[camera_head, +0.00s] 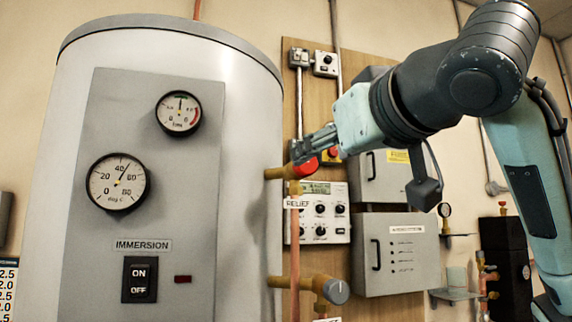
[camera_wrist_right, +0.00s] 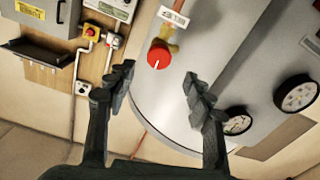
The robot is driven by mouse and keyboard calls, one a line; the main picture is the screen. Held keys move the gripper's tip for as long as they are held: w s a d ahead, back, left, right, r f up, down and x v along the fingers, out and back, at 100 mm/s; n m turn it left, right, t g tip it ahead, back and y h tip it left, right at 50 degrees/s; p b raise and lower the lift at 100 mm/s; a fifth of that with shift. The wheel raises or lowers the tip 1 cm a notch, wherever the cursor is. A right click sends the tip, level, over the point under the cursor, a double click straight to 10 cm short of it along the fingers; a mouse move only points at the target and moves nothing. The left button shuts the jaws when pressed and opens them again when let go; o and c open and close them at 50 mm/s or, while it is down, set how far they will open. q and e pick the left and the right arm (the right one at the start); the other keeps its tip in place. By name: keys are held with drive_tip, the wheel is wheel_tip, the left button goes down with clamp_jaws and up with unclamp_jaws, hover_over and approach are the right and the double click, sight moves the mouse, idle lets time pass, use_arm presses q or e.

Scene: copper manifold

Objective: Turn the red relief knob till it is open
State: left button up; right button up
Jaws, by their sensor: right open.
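The red relief knob (camera_head: 306,168) sits on a brass valve on the right side of the tank, above a RELIEF label (camera_head: 297,203). My right gripper (camera_head: 302,151) reaches in from the right and partly covers the knob in the head view. In the right wrist view the knob (camera_wrist_right: 158,58) shows whole, between and just beyond the two spread fingertips of my right gripper (camera_wrist_right: 159,75). Clear space shows on both sides of it, and no finger appears to touch it. The right gripper is open and empty. My left gripper is not in view.
The white tank (camera_head: 250,130) carries two gauges and an IMMERSION switch (camera_head: 140,279). A red emergency button (camera_head: 333,153) and a control panel (camera_head: 327,223) are close behind the knob. A grey-knobbed valve (camera_head: 336,291) sits below. Grey boxes (camera_head: 395,253) hang to the right.

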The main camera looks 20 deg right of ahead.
sight(308, 163)
drive_tip(key=w, duration=0.5)
drive_tip(key=shift+w+d+p, duration=0.1)
drive_tip(key=shift+w+p, duration=0.15)
drive_tip(key=shift+p, duration=0.15)
drive_tip(key=shift+w, duration=0.75)
drive_tip(key=c, duration=1.1)
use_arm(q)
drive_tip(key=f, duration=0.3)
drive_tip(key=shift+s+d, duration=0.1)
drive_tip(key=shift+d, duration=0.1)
use_arm(e)
drive_tip(key=shift+c, duration=0.3)
